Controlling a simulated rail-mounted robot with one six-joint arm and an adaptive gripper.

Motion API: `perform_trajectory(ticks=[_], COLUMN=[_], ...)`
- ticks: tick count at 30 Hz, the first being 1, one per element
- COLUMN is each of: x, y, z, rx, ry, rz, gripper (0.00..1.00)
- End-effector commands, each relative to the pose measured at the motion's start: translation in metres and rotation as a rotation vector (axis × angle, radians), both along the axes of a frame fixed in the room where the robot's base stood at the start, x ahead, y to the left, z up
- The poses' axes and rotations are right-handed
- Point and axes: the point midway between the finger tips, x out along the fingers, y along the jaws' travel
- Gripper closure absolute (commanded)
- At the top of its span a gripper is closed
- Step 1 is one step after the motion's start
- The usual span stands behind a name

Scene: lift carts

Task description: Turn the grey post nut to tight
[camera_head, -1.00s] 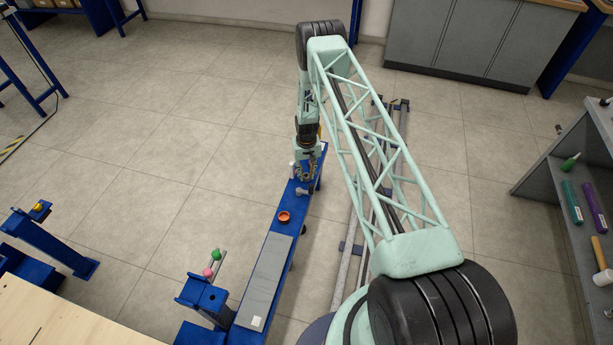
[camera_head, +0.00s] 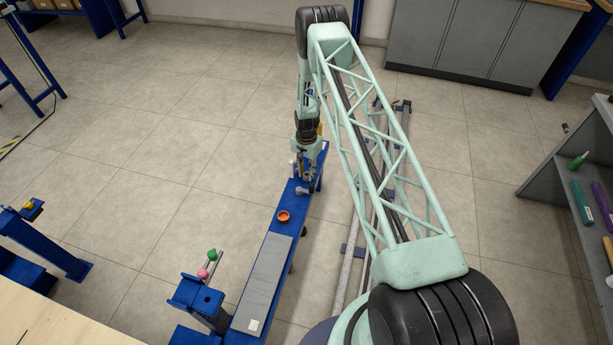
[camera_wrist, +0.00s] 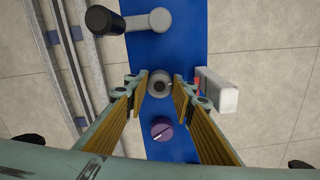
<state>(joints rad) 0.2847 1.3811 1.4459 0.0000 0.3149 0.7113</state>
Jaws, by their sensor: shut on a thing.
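The grey post nut (camera_wrist: 160,82) is a round grey piece with a dark centre on a blue beam (camera_wrist: 182,62). My gripper (camera_wrist: 159,87) is over the beam in the wrist view, with its yellow-padded fingers closed around the nut from left and right. In the head view my gripper (camera_head: 305,178) is low at the far part of the beam, and the nut cannot be made out there. No mark showing how tight the nut is can be seen.
A purple slotted knob (camera_wrist: 162,131) sits just below the nut in the wrist view. A grey post with a black-ended lever (camera_wrist: 103,20) is above, and a pale block (camera_wrist: 216,90) is to the right. An orange cup (camera_head: 283,216) stands nearer on the beam.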

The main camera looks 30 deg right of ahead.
Motion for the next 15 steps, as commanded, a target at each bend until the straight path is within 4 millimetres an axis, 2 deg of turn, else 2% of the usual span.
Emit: perform_trajectory(ticks=[6, 15], x=[0.0009, 0.0010], y=[0.0000, 0.0001], z=[-0.0009, 0.0000], rx=[0.000, 0.000], ry=[-0.001, 0.000], rz=[-0.128, -0.216], gripper=[0.87, 0.87])
